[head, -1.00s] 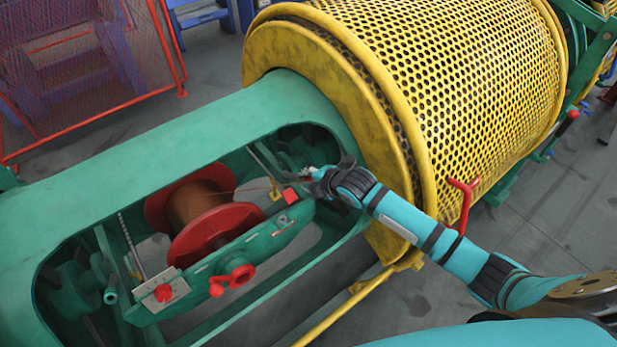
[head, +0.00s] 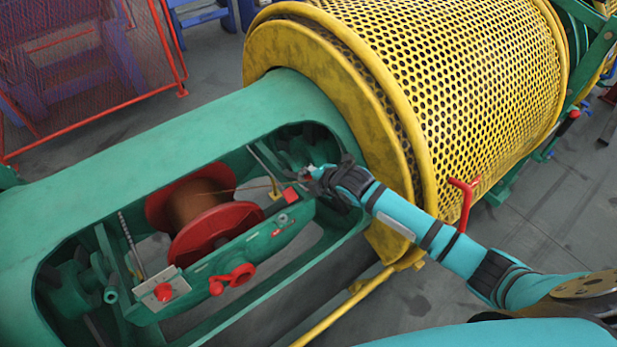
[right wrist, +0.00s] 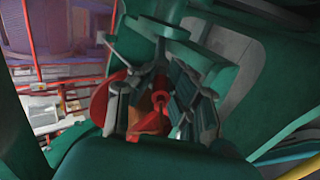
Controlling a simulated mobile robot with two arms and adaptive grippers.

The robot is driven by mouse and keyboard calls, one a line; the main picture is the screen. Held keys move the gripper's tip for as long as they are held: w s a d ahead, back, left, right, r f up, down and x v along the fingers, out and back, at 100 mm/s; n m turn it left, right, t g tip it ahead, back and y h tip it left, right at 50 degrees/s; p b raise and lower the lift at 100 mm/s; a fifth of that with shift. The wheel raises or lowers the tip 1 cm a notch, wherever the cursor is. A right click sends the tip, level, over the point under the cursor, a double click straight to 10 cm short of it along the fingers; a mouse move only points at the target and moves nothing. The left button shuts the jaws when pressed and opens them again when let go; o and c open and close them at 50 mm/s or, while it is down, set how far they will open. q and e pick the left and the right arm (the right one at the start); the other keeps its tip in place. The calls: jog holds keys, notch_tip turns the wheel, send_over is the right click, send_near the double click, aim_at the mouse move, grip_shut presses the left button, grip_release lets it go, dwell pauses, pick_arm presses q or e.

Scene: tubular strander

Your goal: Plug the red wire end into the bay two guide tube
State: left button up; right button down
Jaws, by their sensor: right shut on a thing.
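My right gripper (head: 314,176) reaches into the far right end of the green bay and is shut. It also shows in the right wrist view (right wrist: 155,108). The thing in its jaws is small and mostly hidden by the fingers; I take it for the red wire end. A thin copper-coloured wire (head: 250,187) runs from the red spool (head: 215,232) past a small yellow guide (head: 275,191) towards the gripper. I cannot make out the bay two guide tube; the gripper and bay wall may cover it. My left gripper is not in view.
The green cradle (head: 215,262) carries a red block (head: 291,194) close below the gripper and a red crank handle (head: 232,279). The green bay rim (head: 150,180) surrounds them. A yellow perforated drum (head: 450,80) stands right behind, with a red hook (head: 465,205) beside my arm.

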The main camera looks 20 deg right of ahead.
jog(key=shift+w+a+f, duration=0.1)
jog(key=shift+w+f, duration=0.05)
jog(key=c, duration=1.2)
grip_release()
jog(key=shift+c, duration=0.2)
jog(key=v, duration=1.2)
